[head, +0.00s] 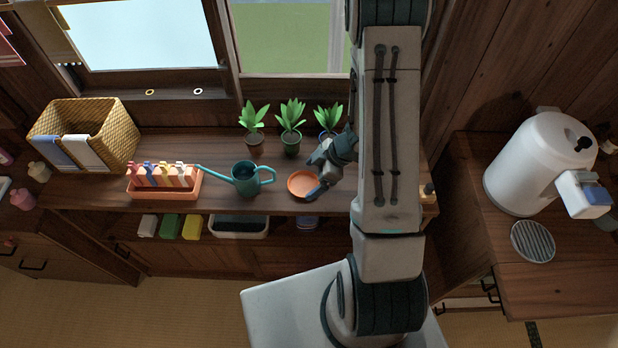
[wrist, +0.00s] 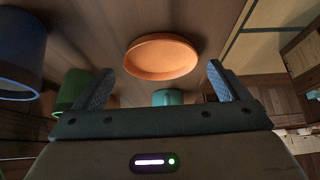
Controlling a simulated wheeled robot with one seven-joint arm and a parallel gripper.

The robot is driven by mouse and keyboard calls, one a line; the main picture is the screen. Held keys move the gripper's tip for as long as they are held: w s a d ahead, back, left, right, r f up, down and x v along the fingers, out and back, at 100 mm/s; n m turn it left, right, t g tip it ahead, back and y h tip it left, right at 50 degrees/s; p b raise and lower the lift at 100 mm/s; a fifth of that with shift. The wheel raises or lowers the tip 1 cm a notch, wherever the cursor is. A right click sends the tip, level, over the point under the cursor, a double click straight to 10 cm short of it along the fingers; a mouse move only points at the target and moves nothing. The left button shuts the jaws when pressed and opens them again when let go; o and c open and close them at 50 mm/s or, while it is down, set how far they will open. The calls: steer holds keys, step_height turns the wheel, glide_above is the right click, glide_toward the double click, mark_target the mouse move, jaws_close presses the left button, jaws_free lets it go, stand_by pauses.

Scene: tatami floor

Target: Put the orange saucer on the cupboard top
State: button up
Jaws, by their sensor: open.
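The orange saucer (head: 301,184) lies on the wooden counter (head: 225,205) under the window, right of the teal watering can. My gripper (head: 319,176) is just to the right of the saucer in the head view, open. In the wrist view the saucer (wrist: 162,56) is ahead of the spread fingers (wrist: 160,74), roughly centred, with nothing held between them. Whether a finger touches its rim cannot be told. Wooden cabinets stand at the left (head: 75,238) and right (head: 560,278); the frames do not show which one is the named cupboard.
The watering can (head: 245,178) stands close left of the saucer. Several potted plants (head: 291,130) stand behind it. A coral tray (head: 163,184) and a woven basket (head: 92,125) fill the counter's left. A white dispenser (head: 535,165) and round grate (head: 532,241) occupy the right cabinet.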

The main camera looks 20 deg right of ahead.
steer(key=w+d+r+m+t+h, duration=0.2)
steer(key=d+r+m+h, duration=0.1)
steer(key=r, duration=0.6)
steer(key=w+d+r+m+t+h+p, duration=0.1)
steer(key=d+r+m+t+h, duration=0.2)
steer(key=r, duration=0.6)
steer(key=w+d+r+m+t+h, duration=0.2)
steer(key=d+r+h, duration=0.15)
steer(key=r, duration=0.55)
steer(key=s+a+r+m+g+y, duration=0.1)
steer(key=s+a+r+m+g, duration=0.1)
steer(key=s+a, duration=0.3)
steer(key=s+a+r+m+g+y, duration=0.2)
steer(key=s+a, duration=0.4)
steer(key=s, duration=0.8)
steer(key=shift+s+a+r+m+g, duration=0.3)
steer(key=shift+r+m+g, duration=0.15)
steer(key=shift+m, duration=0.75)
steer(key=shift+d, duration=0.1)
